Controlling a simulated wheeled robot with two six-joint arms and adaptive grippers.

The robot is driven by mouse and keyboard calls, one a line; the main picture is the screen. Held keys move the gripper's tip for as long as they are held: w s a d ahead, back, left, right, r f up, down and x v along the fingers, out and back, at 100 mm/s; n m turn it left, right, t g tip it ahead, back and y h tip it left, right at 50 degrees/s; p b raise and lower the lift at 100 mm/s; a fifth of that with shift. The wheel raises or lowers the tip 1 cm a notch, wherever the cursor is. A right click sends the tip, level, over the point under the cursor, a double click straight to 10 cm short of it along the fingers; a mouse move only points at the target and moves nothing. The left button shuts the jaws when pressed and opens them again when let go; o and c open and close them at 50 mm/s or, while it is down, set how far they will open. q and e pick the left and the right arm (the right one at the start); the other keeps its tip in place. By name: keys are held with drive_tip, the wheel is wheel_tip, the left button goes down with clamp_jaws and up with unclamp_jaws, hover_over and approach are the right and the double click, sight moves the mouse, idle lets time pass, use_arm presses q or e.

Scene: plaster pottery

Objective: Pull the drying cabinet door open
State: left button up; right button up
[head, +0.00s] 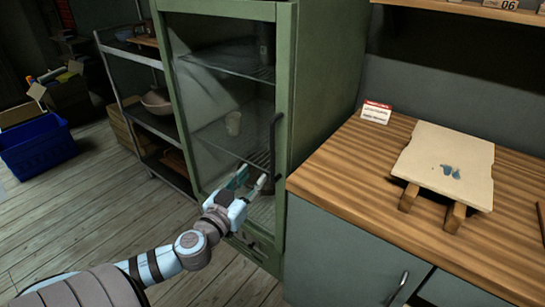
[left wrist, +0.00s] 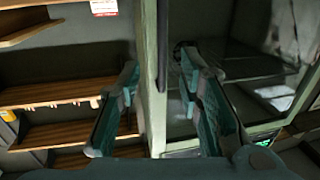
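The green drying cabinet (head: 320,95) stands in the middle of the head view. Its glass-fronted door (head: 205,100) looks closed, with a dark upright bar handle (head: 273,145) along its right edge. My left gripper (head: 252,182) is at the lower part of this handle, its fingers apart. In the left wrist view the two teal fingers (left wrist: 160,82) are spread wide, with the dark handle (left wrist: 161,45) showing between them and beyond. They do not look closed on it; whether a finger touches it is not clear. My right gripper is out of view.
A wooden-topped counter (head: 320,165) adjoins the cabinet on the right, bearing a plaster slab (head: 445,160) on wooden supports and a small card (head: 376,112). A metal shelf rack (head: 125,100) stands left of the cabinet. A blue crate (head: 40,145) is farther left. The floor before the door is open.

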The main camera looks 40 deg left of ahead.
sight(271, 153)
use_arm(q)
drive_tip(key=p+x, duration=0.1)
drive_tip(key=x, duration=1.2)
drive_tip(key=shift+a+f, duration=0.1)
drive_tip(key=shift+a, duration=0.1)
clamp_jaws()
